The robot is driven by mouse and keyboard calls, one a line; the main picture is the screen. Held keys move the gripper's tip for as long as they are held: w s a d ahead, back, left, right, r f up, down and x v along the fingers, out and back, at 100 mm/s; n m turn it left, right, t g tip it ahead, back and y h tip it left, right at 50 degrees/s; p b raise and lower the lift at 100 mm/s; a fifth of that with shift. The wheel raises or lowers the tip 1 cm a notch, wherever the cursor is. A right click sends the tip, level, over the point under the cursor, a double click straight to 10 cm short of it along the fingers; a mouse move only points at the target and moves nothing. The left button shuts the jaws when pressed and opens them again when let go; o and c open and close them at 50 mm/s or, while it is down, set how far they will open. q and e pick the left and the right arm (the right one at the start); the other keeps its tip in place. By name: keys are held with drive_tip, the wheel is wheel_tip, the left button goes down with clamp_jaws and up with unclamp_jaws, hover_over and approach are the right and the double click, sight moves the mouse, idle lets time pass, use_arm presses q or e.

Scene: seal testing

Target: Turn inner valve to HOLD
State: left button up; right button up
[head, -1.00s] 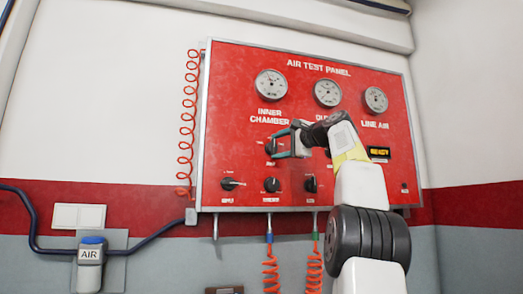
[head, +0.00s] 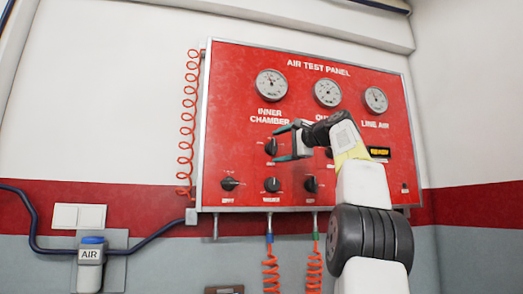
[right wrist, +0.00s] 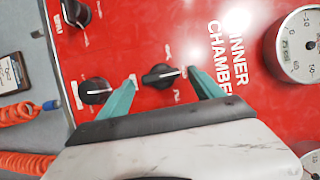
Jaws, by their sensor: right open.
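The inner valve (head: 271,147) is a black knob on the red panel below the INNER CHAMBER label. In the right wrist view the knob (right wrist: 160,76) sits between my fingertips, with visible space on both sides. Its grip bar runs across that picture, roughly toward the label side. The small position words around it are too blurred to read. My right gripper (head: 279,144) is open and empty, its teal fingers at the knob's right side in the head view. The wrist view also shows the open fingers (right wrist: 162,79). My left gripper is out of view.
Three more black knobs, left (head: 229,184), middle (head: 271,185) and right (head: 311,184), line the lower panel (head: 230,130). Three round gauges, including the inner chamber gauge (head: 271,84), sit above. Coiled orange hoses (head: 270,272) hang below the panel.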

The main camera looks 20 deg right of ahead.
drive_tip(key=v, duration=0.7)
drive_tip(key=shift+s, duration=0.15)
drive_tip(key=shift+c, duration=0.3)
